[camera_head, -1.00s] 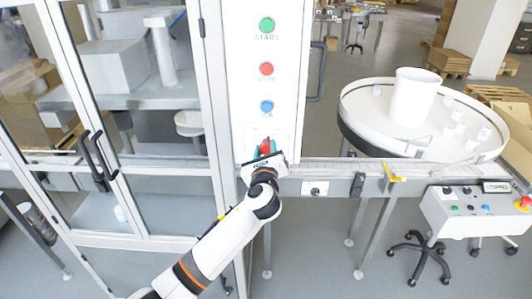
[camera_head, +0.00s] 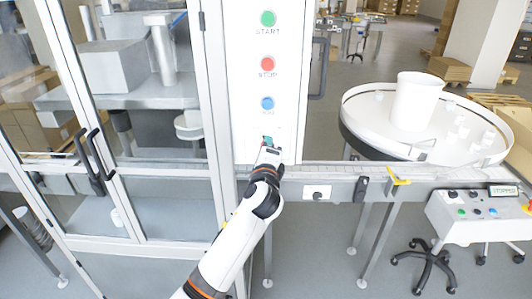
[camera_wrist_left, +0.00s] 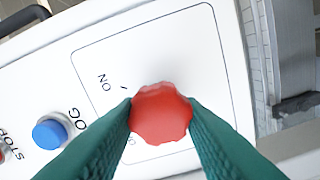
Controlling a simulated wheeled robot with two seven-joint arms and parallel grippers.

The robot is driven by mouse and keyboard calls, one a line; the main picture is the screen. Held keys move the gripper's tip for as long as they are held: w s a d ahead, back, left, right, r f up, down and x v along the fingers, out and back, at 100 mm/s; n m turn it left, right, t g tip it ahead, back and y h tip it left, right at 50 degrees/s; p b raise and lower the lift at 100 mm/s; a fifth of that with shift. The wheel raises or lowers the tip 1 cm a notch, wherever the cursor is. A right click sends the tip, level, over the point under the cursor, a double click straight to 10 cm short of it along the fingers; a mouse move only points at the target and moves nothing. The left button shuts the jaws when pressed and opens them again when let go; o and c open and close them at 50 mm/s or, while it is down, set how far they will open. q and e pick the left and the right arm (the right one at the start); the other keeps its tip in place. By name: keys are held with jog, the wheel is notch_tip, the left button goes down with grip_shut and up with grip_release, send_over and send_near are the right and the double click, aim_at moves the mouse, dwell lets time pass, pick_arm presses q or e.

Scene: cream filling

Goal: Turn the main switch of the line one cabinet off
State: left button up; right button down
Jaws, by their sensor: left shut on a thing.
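The line one cabinet's white front panel (camera_head: 289,100) stands in the middle of the head view. The main switch is a red lobed knob (camera_wrist_left: 160,113) on a framed plate in the left wrist view. An "ON" mark shows beside it, and a second label is mostly covered by the knob and a finger. My left gripper (camera_head: 267,142) is at the switch below the blue button, its green fingers (camera_wrist_left: 160,108) shut on the knob's two sides. In the head view the gripper hides the knob. My right gripper is not in view.
Above the switch are a green START button (camera_head: 268,18), a red STOP button (camera_head: 267,64) and a blue button (camera_head: 267,103). A conveyor (camera_head: 330,171) runs right to a round table (camera_head: 365,125). A console (camera_head: 470,213) at the right has a display that appears to read STOPPED.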

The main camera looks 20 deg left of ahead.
pick_arm(q)
jog(key=shift+n, duration=0.5)
jog(key=o, duration=1)
jog(key=shift+s, duration=0.1)
jog(key=b+v, duration=0.3)
jog(key=v, duration=0.9)
jog(key=shift+f, duration=0.1)
